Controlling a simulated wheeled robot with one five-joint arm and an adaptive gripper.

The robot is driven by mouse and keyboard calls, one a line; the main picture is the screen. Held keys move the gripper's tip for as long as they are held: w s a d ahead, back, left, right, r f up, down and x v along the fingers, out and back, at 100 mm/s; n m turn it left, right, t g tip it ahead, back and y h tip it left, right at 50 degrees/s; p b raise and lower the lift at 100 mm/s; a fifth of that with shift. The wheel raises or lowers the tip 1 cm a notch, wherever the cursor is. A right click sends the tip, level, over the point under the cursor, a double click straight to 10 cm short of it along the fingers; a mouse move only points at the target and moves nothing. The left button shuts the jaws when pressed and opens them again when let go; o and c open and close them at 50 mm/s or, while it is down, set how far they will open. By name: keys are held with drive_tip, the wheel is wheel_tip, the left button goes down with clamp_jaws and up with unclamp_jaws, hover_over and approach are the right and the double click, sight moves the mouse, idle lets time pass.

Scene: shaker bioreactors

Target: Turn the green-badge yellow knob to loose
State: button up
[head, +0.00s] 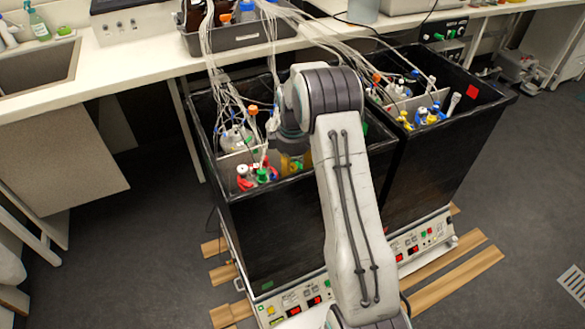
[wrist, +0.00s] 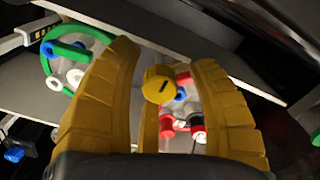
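The gripper is open. The knob appears close to the left finger, with a visible gap to the right finger; I cannot tell whether it touches. In the head view my gripper (head: 290,163) reaches down into the left black box (head: 275,235), which has a small green badge (head: 267,285) low on its front. My arm hides the knob there.
Red and white fittings (wrist: 190,124) sit right of the knob, and a green ring (wrist: 46,66) with a blue fitting (wrist: 66,50) to the left. Loose tubes (head: 222,85) hang into the box. A second black box (head: 440,165) with a red badge (head: 471,91) stands at right.

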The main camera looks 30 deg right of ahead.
drive_tip(key=shift+w+r, duration=0.1)
drive_tip(key=shift+r, duration=0.05)
drive_tip(key=shift+r, duration=0.5)
wheel_tip(320, 180, up, 11)
drive_tip(key=shift+f, duration=0.1)
idle(0.6)
